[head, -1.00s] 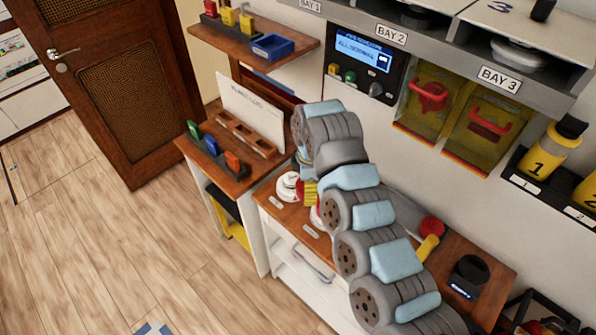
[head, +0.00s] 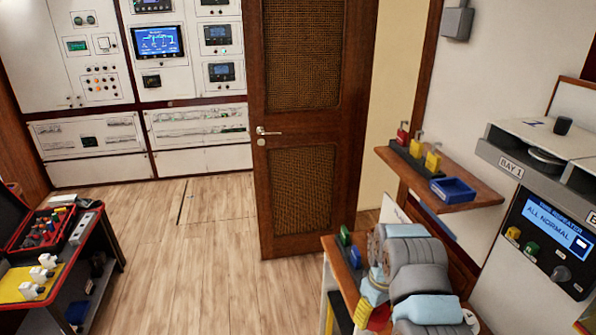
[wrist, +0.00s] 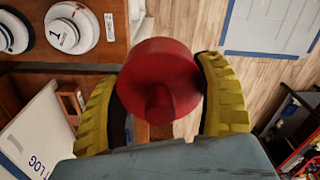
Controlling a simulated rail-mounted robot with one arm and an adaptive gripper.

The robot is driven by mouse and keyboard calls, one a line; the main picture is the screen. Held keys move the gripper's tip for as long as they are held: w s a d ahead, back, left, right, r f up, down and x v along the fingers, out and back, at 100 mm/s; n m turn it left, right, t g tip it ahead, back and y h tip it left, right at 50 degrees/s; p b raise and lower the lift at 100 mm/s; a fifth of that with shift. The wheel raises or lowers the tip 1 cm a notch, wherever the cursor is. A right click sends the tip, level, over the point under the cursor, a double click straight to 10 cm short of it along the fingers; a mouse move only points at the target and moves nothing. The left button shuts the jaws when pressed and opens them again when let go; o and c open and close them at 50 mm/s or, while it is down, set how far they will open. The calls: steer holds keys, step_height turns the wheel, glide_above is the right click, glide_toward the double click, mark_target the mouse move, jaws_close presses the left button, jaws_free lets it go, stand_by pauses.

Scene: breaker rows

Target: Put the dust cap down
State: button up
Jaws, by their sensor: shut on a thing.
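A red round cap with a small knob (wrist: 160,85), which I take to be the dust cap, fills the middle of the wrist view. My gripper (wrist: 162,70) has its two yellow ribbed fingers closed on its sides. The cap appears held above the surfaces behind it. What lies straight below the cap is mostly hidden.
White discs, one marked 1 (wrist: 70,28), lie on a brown wooden top (wrist: 95,58) in the wrist view. A white log board (wrist: 35,135) is at lower left. In the head view, a shelf (head: 455,190) holds a blue tray (head: 453,189), and a tool cart (head: 95,265) stands left.

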steer(key=w+a+r+m, duration=0.3)
steer(key=a, duration=0.6)
steer(key=w+a+r+m, duration=0.2)
steer(key=a+r+m, duration=0.1)
steer(key=a, duration=0.6)
steer(key=shift+w+a+r, duration=0.4)
steer(key=shift+r, duration=0.25)
